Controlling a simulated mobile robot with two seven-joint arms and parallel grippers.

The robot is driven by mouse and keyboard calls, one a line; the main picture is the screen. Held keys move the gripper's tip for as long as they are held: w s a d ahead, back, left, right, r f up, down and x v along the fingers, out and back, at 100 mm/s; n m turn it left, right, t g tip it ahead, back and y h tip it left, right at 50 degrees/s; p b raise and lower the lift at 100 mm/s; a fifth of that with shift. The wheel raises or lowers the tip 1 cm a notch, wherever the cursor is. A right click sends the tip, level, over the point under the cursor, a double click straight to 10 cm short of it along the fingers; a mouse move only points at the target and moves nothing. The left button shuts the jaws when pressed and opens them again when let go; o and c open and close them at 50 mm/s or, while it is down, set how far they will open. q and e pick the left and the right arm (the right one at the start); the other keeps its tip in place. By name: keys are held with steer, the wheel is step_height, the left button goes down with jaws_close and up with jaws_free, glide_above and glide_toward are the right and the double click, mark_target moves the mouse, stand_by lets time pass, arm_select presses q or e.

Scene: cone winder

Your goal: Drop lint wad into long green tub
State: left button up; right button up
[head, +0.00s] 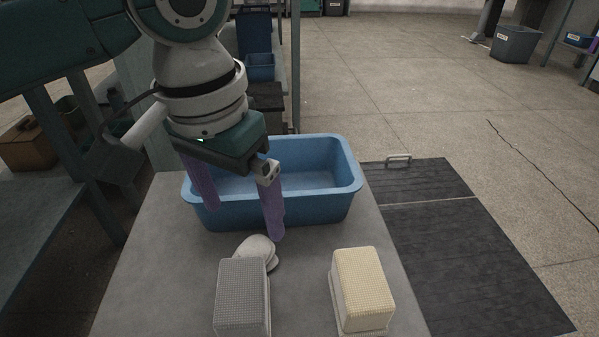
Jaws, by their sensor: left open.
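A small off-white, rounded lump (257,249), perhaps the lint wad, lies on the grey table just in front of the tub, partly behind the grey block. The long tub (345,205) on the table looks blue, not green; I see no clearly green tub. My left gripper (245,222) has two purple fingers spread wide apart, with nothing between them. It hangs over the tub's near left side and hides part of its rim. Its right fingertip is close to the lump in the picture; whether they touch I cannot tell. My right gripper is not in view.
A grey textured block (242,295) and a cream textured block (361,288) stand at the table's (300,270) near edge, with bare table between them. A dark mat (465,250) with a handle lies on the floor at right. Shelving stands behind and left.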

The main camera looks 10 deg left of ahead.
mark_target(253, 247)
arm_select(q)
step_height(253, 247, down, 3)
steer(key=shift+w+d+r+b, duration=0.1)
steer(key=shift+b, duration=0.5)
steer(key=f+b, duration=0.2)
steer(key=f, duration=0.1)
steer(key=f+b, duration=0.2)
steer(key=shift+w+d, duration=0.1)
steer(key=shift+w, duration=0.15)
steer(key=c, duration=1.5)
